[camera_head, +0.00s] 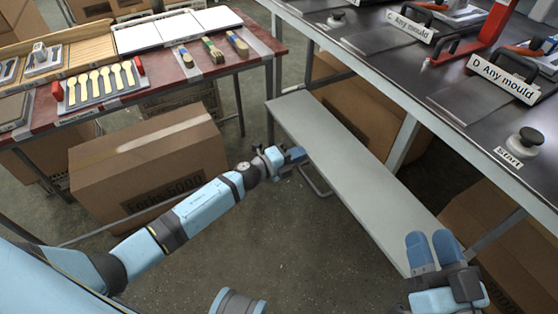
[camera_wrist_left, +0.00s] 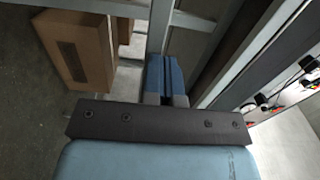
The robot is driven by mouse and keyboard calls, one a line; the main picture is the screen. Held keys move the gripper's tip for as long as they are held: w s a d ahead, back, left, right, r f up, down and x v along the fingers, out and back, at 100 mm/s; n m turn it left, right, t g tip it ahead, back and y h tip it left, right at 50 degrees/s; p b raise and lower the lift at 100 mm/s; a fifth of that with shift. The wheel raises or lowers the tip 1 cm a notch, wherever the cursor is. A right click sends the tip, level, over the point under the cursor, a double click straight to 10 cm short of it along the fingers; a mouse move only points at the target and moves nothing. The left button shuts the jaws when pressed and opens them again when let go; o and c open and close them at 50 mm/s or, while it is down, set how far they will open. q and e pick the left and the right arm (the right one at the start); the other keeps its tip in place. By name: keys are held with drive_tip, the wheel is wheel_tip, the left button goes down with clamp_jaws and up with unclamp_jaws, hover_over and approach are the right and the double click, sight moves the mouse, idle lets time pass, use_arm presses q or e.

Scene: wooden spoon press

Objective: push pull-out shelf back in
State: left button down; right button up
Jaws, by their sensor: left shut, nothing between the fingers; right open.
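The pull-out shelf (camera_head: 350,165) is a long light-grey board that sticks out from under the dark bench on the right in the head view. My left gripper (camera_head: 299,155) is shut and empty at the shelf's left long edge, towards its far end. I cannot tell whether it touches the edge. In the left wrist view its blue fingers (camera_wrist_left: 164,75) lie together with nothing between them. My right gripper (camera_head: 432,250) is open and empty, at the near end of the shelf, and hides part of that end.
The dark bench (camera_head: 400,62) carries signs, red-handled presses and a start button (camera_head: 524,140). A red table (camera_head: 262,45) with spoons stands at the upper left. A cardboard box (camera_head: 150,165) stands below it. Bare floor (camera_head: 310,250) lies left of the shelf.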

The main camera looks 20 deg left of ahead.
sight(338, 137)
use_arm(q)
drive_tip(key=b+x, duration=0.2)
drive_tip(key=x, duration=1.2)
drive_tip(key=shift+d, duration=0.1)
drive_tip(key=shift+w+r, duration=0.15)
drive_tip(key=shift+r, duration=0.1)
use_arm(e)
drive_tip(key=f, duration=0.1)
drive_tip(key=f+g, duration=0.1)
drive_tip(key=f, duration=0.1)
drive_tip(key=shift+a+f, duration=0.2)
drive_tip(key=shift+f, duration=0.1)
use_arm(q)
drive_tip(key=shift+r, duration=0.1)
use_arm(e)
drive_tip(key=shift+s, duration=0.1)
